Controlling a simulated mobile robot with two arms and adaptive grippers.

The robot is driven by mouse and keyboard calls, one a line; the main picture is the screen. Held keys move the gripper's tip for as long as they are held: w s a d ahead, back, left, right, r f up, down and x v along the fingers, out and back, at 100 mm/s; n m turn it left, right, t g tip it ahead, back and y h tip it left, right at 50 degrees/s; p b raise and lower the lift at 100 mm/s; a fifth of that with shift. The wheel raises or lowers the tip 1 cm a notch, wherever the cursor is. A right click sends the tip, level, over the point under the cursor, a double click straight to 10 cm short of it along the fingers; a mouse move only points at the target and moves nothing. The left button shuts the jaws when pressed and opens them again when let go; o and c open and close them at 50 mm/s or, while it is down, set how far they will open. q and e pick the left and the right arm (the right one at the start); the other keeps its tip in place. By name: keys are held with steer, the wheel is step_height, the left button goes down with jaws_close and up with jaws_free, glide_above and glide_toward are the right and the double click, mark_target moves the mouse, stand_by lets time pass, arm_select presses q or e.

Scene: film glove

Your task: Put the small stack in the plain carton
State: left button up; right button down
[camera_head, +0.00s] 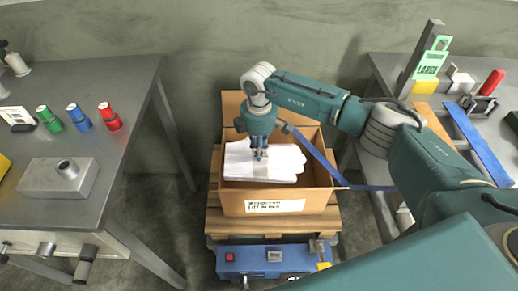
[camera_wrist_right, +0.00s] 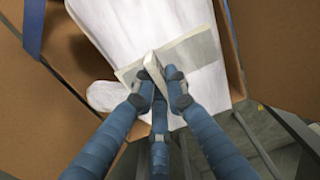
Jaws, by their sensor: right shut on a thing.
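The small stack of flat white gloves (camera_head: 282,167) lies within the mouth of the open brown carton (camera_head: 235,199); whether it touches the bottom is unclear. In the right wrist view the stack (camera_wrist_right: 112,25) has a pale band around it with a raised tab. My right gripper (camera_head: 261,154) comes down from above. In the wrist view its blue fingers (camera_wrist_right: 158,84) are shut on that tab, with brown carton walls (camera_wrist_right: 279,45) on either side. The carton carries a white label with print on its front. My left gripper is not in view.
The carton stands on a wooden pallet (camera_head: 228,226) over a blue machine (camera_head: 256,260). A right table (camera_head: 395,66) holds a green LARGE tag (camera_head: 431,62) and a blue strip (camera_head: 478,141).

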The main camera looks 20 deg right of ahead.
steer(key=shift+f, duration=0.45)
steer(key=shift+d+f+b, duration=0.1)
steer(key=shift+f+b, duration=0.25)
steer(key=shift+b, duration=0.05)
steer(key=shift+f+b, duration=0.35)
steer(key=shift+f, duration=0.15)
steer(key=shift+f+b, duration=0.3)
steer(key=shift+f, duration=0.2)
steer(key=shift+f+b, duration=3.8)
steer(key=shift+f, duration=2.25)
steer(key=shift+f+b, duration=0.35)
steer(key=shift+f, duration=0.25)
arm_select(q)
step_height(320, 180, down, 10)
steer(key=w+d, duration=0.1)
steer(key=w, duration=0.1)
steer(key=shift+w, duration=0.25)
arm_select(e)
steer(key=shift+d+f, duration=0.1)
steer(key=shift+f, duration=0.1)
